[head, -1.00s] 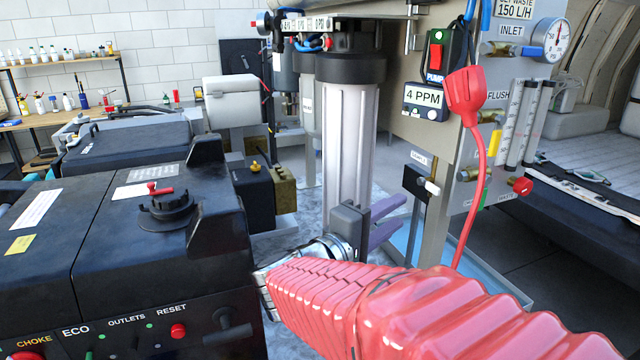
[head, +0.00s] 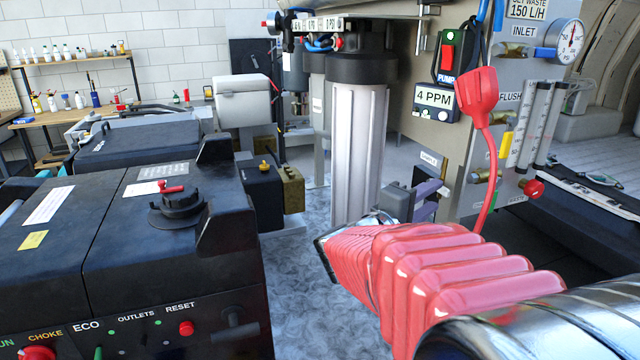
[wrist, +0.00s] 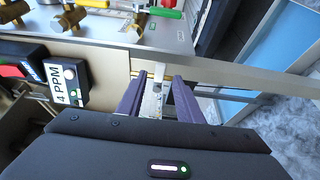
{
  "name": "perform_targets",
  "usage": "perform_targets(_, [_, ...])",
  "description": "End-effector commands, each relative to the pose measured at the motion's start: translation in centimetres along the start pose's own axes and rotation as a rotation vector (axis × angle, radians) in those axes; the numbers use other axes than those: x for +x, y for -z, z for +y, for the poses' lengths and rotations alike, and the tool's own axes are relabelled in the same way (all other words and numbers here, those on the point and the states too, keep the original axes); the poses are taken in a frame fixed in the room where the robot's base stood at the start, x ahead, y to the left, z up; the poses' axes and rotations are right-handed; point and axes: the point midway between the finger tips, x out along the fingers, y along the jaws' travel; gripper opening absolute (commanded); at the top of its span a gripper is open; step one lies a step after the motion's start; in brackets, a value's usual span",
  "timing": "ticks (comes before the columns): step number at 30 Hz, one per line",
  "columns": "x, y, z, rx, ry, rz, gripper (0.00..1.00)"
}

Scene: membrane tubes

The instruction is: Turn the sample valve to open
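The sample valve sits under its small label (head: 428,159) on the beige panel. In the wrist view its white lever (wrist: 159,73) shows between the fingertips, with a pale metallic part below it. My gripper (wrist: 158,84) has two purple fingers standing apart, one on each side of the lever. I cannot tell whether either finger touches it. In the head view my gripper (head: 436,198) is at the valve and hides most of it. My red ribbed arm sleeve covers the area below.
Close by are the 4 PPM meter (head: 435,97), a red plug with its hanging cord (head: 478,95), brass valves (wrist: 72,18) and a red knob (head: 533,188). A tall filter housing (head: 357,150) stands left of the gripper. A black machine (head: 130,240) fills the left foreground.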

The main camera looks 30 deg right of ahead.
Motion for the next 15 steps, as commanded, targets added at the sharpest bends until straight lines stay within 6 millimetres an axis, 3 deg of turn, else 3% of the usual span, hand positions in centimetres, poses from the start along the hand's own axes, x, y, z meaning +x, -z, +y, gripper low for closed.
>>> perform_targets(7, [2.7,-0.1,-0.1,0.0,0.001,-0.002,0.33])
perform_targets(15, [3.4,0.0,0.0,0.0,0.001,0.001,0.33])
